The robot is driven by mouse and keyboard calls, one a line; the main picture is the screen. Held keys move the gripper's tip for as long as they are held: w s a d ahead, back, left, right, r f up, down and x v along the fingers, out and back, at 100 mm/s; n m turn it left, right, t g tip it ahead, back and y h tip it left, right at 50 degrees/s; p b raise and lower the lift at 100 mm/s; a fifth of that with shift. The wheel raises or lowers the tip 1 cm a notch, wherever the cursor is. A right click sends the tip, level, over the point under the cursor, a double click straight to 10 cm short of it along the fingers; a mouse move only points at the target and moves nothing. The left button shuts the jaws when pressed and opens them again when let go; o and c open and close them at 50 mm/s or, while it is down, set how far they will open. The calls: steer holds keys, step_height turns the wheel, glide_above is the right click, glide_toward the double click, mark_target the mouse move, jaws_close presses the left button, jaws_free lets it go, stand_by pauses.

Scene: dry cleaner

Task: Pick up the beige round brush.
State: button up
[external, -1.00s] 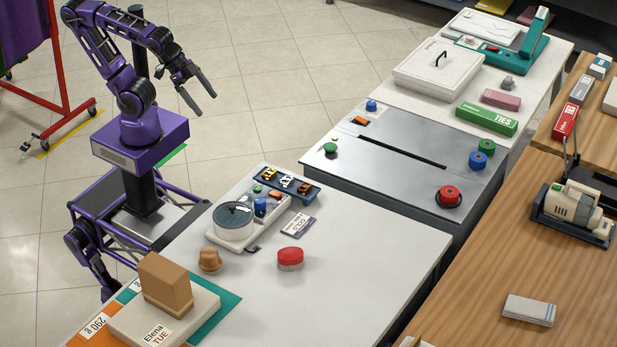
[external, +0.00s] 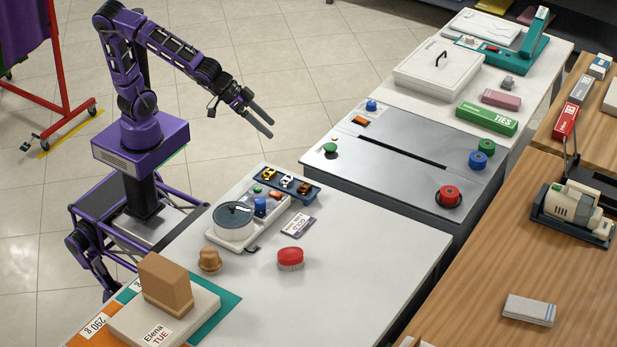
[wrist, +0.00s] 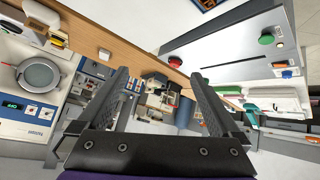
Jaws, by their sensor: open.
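The beige round brush (external: 210,260), tan with a rounded knob-like top, stands on the white table in the external view, near its left edge and in front of the white device with a round lid. I cannot make it out in the wrist view. My gripper (external: 269,128) is open and empty, raised in the air beyond the far end of the white table, well away from the brush. In the wrist view my gripper (wrist: 160,76) shows two spread fingers with nothing between them.
A red-topped brush (external: 290,258) stands to the right of the beige one. The white device with a round lid (external: 233,222) and a dark tray of clips (external: 286,184) are behind. A brown block (external: 165,283) stands at the front left. The white table's right part (external: 380,255) is clear.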

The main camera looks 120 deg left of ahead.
steer(key=w+d+r+h, duration=0.1)
steer(key=w+d+h, duration=0.1)
steer(key=w+d, duration=0.1)
steer(key=m+t+y+b, duration=0.25)
steer(key=m+y, duration=0.45)
steer(key=m, duration=2.9)
glide_toward(202, 253)
steer(key=x, duration=0.3)
steer(key=b+x, duration=0.1)
steer(key=x, duration=0.2)
steer(key=shift+s+a+f, duration=0.1)
steer(key=shift+f, duration=0.3)
steer(key=shift+r+b+x, duration=0.15)
steer(key=shift+b+x, duration=0.05)
steer(key=shift+x, duration=1.25)
steer(key=shift+r+b+x, duration=0.15)
steer(key=shift+b+x, duration=0.05)
steer(key=shift+x, duration=1.25)
steer(key=c, duration=1.5)
